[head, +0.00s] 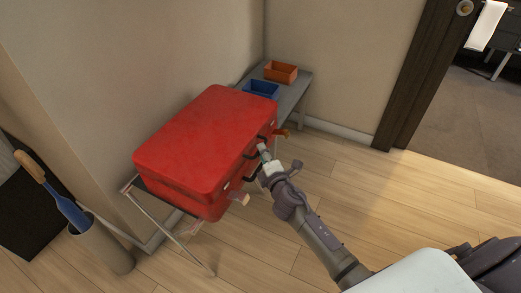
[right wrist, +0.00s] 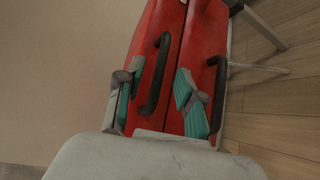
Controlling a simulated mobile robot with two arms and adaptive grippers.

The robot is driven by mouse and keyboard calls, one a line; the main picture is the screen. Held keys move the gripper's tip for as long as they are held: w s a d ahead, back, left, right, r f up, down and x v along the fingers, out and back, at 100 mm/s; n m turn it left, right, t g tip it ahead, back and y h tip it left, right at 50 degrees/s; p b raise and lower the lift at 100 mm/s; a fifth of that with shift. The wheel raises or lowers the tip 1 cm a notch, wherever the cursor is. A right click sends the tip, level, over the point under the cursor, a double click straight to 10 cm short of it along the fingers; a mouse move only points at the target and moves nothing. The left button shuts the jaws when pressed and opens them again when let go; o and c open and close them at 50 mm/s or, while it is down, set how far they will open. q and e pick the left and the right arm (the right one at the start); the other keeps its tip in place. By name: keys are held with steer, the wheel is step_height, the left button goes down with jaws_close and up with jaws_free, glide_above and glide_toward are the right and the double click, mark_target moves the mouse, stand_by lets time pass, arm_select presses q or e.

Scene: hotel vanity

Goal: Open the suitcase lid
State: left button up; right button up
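The red suitcase (head: 205,140) lies flat on a folding rack (head: 165,225), its lid (head: 215,125) down on the base. Black handles show along its front side. My right gripper (head: 264,158) is at that front side, near the handles. In the right wrist view its two teal-padded fingers (right wrist: 157,98) are apart, with one black handle (right wrist: 154,78) appearing between them. The other black handle (right wrist: 219,90) is to the right of the right finger. I cannot tell whether the fingers touch the handle. My left gripper is not in view.
A grey bench (head: 297,93) behind the suitcase holds a blue tray (head: 261,90) and an orange tray (head: 281,72). A wall runs along the suitcase's back side. A bin (head: 100,246) with a blue, wooden-handled item stands at left. The wooden floor at right is clear.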

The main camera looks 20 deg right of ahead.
steer(key=shift+w+d+f, duration=0.1)
steer(key=shift+w+f, duration=0.05)
steer(key=shift+w, duration=0.75)
steer(key=shift+w+f, duration=0.1)
steer(key=shift+w, duration=0.75)
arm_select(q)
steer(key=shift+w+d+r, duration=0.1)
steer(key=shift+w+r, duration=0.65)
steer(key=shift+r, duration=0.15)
arm_select(e)
jaws_close()
